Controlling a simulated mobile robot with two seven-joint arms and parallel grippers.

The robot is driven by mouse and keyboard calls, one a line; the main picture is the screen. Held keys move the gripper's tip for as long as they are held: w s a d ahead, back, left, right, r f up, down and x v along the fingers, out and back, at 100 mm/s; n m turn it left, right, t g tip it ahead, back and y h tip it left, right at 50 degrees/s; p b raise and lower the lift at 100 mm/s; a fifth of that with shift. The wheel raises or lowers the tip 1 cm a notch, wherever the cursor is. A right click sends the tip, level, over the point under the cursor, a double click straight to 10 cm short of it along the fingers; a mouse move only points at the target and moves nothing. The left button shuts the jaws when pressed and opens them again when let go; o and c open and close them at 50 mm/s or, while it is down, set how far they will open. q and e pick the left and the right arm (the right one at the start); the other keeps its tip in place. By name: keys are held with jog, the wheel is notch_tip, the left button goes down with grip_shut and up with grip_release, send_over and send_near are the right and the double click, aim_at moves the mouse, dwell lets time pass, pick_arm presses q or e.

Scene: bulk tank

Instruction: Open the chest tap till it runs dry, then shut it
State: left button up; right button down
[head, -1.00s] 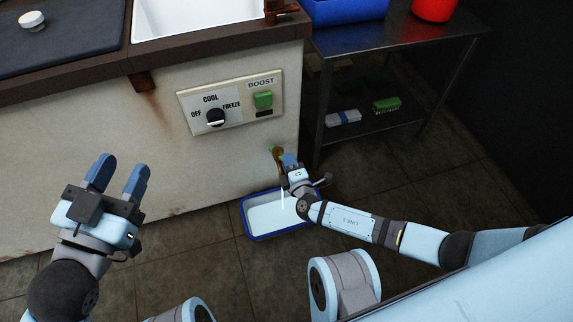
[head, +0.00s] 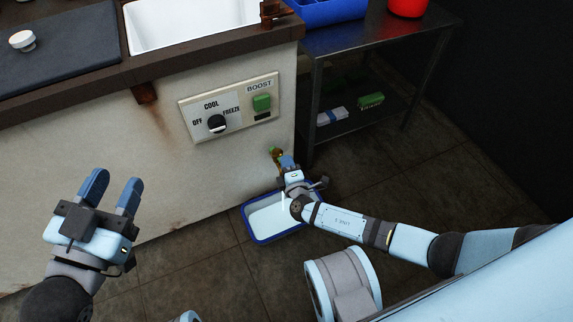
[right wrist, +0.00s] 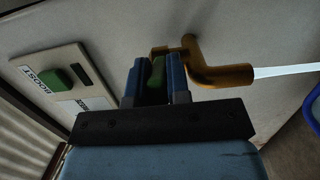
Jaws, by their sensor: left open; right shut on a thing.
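The chest tap, a brass spout (right wrist: 222,75) with a green handle (right wrist: 156,78), sticks out low on the chest's front wall. In the right wrist view my right gripper (right wrist: 157,85) is shut on the green handle, and a white stream (right wrist: 285,71) runs from the spout. In the head view the tap (head: 277,155) is partly hidden by my right gripper (head: 287,163). A blue-rimmed tray (head: 250,222) with white liquid sits on the floor below. My left gripper (head: 110,192) is open and empty, in front of the chest at left.
The chest's panel (head: 230,106) has a black knob (head: 216,124) and a green boost button (head: 261,103). A metal shelf table (head: 380,50) stands to the right, with a green brush (head: 370,100) on its lower shelf.

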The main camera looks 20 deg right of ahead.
dwell(0.3)
jog(key=c, duration=1.1)
grip_release()
